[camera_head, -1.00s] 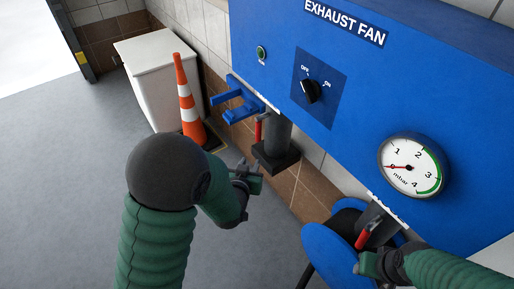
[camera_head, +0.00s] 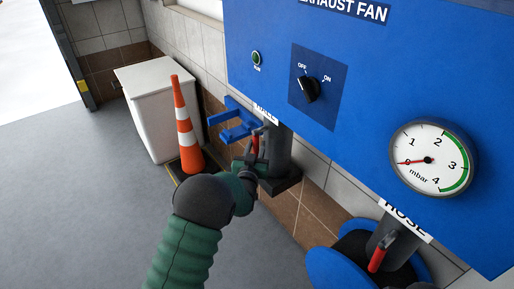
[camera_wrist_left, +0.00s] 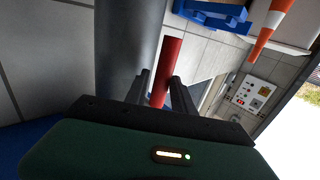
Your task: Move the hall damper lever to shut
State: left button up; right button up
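The red lever (camera_head: 255,142) on the left pipe (camera_head: 278,150) hangs roughly along that pipe, under a partly hidden white label (camera_head: 265,115) that I cannot read clearly. My left gripper (camera_head: 249,160) is at the lever's lower part. In the left wrist view, the red lever (camera_wrist_left: 166,68) runs between the two dark fingers of the left gripper (camera_wrist_left: 160,92). Whether the fingers press on it is not clear. A second red lever (camera_head: 381,252) sits on the right pipe under the label HOSE (camera_head: 405,220). My right gripper is out of view.
The blue EXHAUST FAN panel (camera_head: 370,110) carries a fan knob (camera_head: 307,89) and a gauge (camera_head: 432,160) with its needle near 0. A blue bracket (camera_head: 232,122), an orange cone (camera_head: 183,125) and a white cabinet (camera_head: 150,95) stand left. A blue reel (camera_head: 330,265) is below the hose pipe.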

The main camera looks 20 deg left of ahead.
pick_arm(q)
jog(key=shift+w+a, duration=0.35)
jog(key=shift+w, duration=0.5)
jog(key=shift+d, duration=0.1)
jog(key=shift+c, duration=1.4)
grip_shut()
